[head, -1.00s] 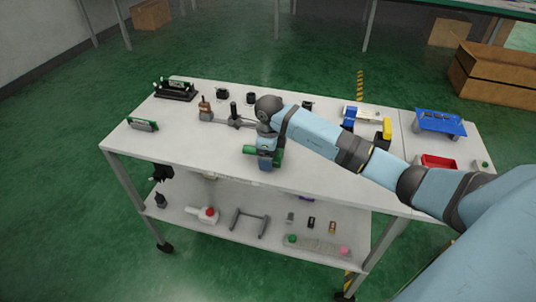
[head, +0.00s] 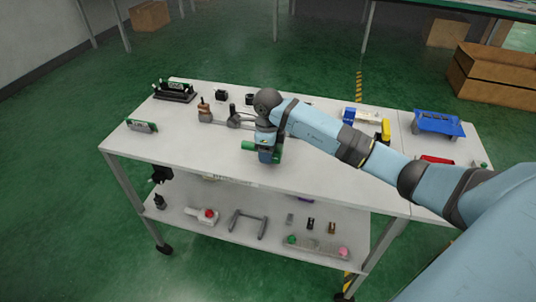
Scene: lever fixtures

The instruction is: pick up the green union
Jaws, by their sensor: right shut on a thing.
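The green union (head: 248,146) is a short green cylinder near the middle of the white table top. My right gripper (head: 267,157) comes down over it from above and is shut on it. The union's ends stick out on both sides of the fingers, and its middle is hidden behind them. It looks at or just above the table top; I cannot tell the exact gap. My left gripper is not in view.
Behind the gripper stand a lever fixture (head: 234,118) and small black parts (head: 221,95). A black rack (head: 175,94) and a green-faced block (head: 142,126) are at the left. A blue stand (head: 438,123) and red tray (head: 436,160) are at the right. The table's front left is clear.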

